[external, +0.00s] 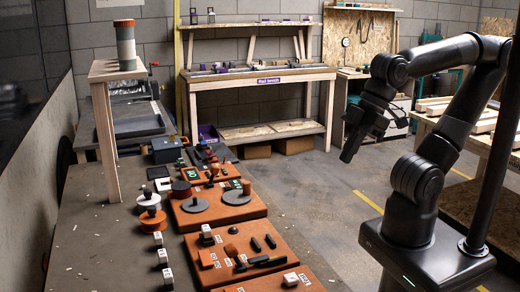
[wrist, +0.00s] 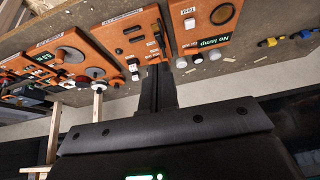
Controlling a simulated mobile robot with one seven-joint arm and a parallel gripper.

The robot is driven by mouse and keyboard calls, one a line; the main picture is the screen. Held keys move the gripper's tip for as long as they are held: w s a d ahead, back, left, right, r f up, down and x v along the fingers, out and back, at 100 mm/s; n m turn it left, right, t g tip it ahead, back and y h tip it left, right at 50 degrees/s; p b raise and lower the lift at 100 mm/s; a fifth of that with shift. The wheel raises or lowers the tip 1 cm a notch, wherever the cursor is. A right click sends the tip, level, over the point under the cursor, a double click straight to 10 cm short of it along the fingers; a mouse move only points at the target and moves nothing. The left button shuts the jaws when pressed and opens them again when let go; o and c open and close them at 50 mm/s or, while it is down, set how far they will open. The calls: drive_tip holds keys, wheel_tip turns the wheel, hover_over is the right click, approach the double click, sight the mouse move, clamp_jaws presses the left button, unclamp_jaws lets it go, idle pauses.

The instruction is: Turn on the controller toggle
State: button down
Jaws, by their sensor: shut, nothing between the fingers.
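My gripper (external: 350,148) hangs in the air right of the bench, pointing down, shut and empty. In the wrist view its dark fingers (wrist: 157,78) reach up toward the orange panels. Several orange control panels lie on the bench, among them a front one (external: 222,278) with black switch-like parts and a middle one (external: 245,213) with round grey discs. The wrist view shows a panel with a green "No lamp" display (wrist: 221,14) and a middle panel (wrist: 119,33) with knobs and slots. I cannot tell which small part is the controller toggle or its state.
The long grey bench (external: 105,245) runs along the left wall. White-topped blocks (external: 163,257) and spools stand along it. A wooden stand (external: 103,110) rises at its far end. A wooden workbench (external: 260,82) stands at the back. Open floor (external: 320,200) separates my base from the bench.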

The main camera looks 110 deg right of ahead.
drive_tip(key=w+d+f+m+g+y, duration=0.1)
drive_tip(key=w+d+f+m+y, duration=0.2)
drive_tip(key=w+d+m, duration=0.8)
drive_tip(key=w+d+f+m+t+y, duration=0.1)
drive_tip(key=d+f+m, duration=0.1)
drive_tip(key=d+m, duration=0.5)
drive_tip(key=w+d+f+m+t, duration=0.1)
drive_tip(key=d+f+m, duration=0.15)
drive_tip(key=d, duration=0.75)
drive_tip(key=s+d+f+m+t+h, duration=0.2)
drive_tip(key=s+d+f+m, duration=0.2)
drive_tip(key=d, duration=0.6)
drive_tip(key=s+d+f+m+t+h, duration=0.1)
drive_tip(key=s+d+f+m, duration=0.4)
drive_tip(key=d, duration=0.5)
drive_tip(key=s+d+f+m+t+h, duration=0.2)
drive_tip(key=s+d+f+m+t, duration=0.1)
drive_tip(key=s+d+m, duration=0.5)
drive_tip(key=d+f, duration=0.1)
drive_tip(key=d, duration=0.2)
drive_tip(key=shift+s+f+h, duration=0.3)
drive_tip(key=shift+s, duration=0.05)
